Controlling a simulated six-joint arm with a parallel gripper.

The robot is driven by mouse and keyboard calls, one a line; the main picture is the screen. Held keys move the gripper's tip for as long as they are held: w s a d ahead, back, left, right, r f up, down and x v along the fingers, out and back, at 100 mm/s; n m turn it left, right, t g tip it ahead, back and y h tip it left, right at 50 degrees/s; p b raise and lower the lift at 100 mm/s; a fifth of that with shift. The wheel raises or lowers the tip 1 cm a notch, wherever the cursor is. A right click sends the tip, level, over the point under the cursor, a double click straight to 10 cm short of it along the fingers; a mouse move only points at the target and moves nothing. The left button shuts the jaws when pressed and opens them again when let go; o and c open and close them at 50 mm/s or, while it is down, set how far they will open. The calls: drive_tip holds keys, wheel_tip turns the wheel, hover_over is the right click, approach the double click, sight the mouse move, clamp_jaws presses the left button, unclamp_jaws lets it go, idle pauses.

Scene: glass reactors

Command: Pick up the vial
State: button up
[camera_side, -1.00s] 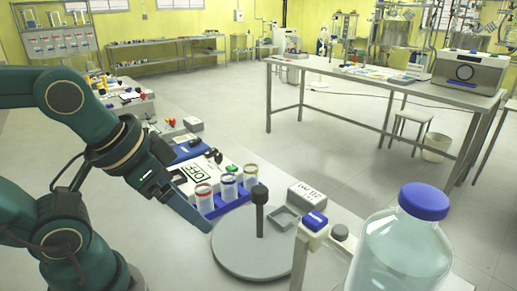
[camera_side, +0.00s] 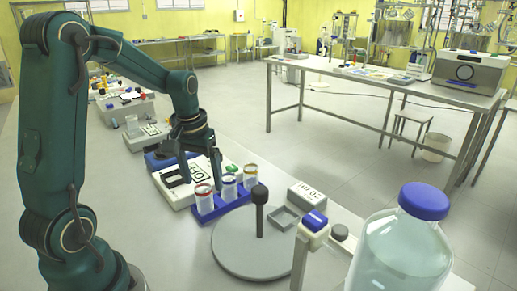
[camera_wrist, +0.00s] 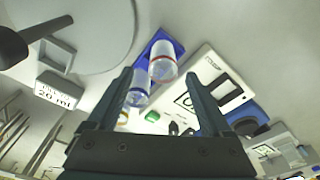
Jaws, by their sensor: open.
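Three clear vials stand in a blue rack (camera_side: 223,205). One has a red ring (camera_side: 204,201), the middle one a blue ring (camera_side: 229,189) and the far one a yellow ring (camera_side: 250,178). My gripper (camera_side: 202,181) is open and points down, just behind and above the red-ringed vial. In the wrist view, the red-ringed vial (camera_wrist: 162,64) shows beyond the fingertips (camera_wrist: 158,80), and the blue-ringed vial (camera_wrist: 137,92) lies beside the left finger. The yellow-ringed vial (camera_wrist: 122,117) is partly hidden by that finger. No vial is held.
A white device (camera_side: 172,188) sits left of the rack. A round grey plate with a dark post (camera_side: 259,220) stands in front. A box marked 20 ml (camera_side: 306,199) and a large blue-capped bottle (camera_side: 405,245) are to the right.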

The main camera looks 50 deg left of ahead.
sight(204, 193)
drive_tip(key=shift+s+a+f, duration=0.15)
drive_tip(key=shift+f, duration=0.25)
drive_tip(key=shift+w+a+f, duration=0.1)
drive_tip(key=shift+w+f, duration=0.05)
drive_tip(key=shift+f, duration=1)
drive_tip(key=shift+w+a+f, duration=0.1)
drive_tip(key=shift+f, duration=1.05)
clamp_jaws()
drive_tip(key=shift+r, duration=0.1)
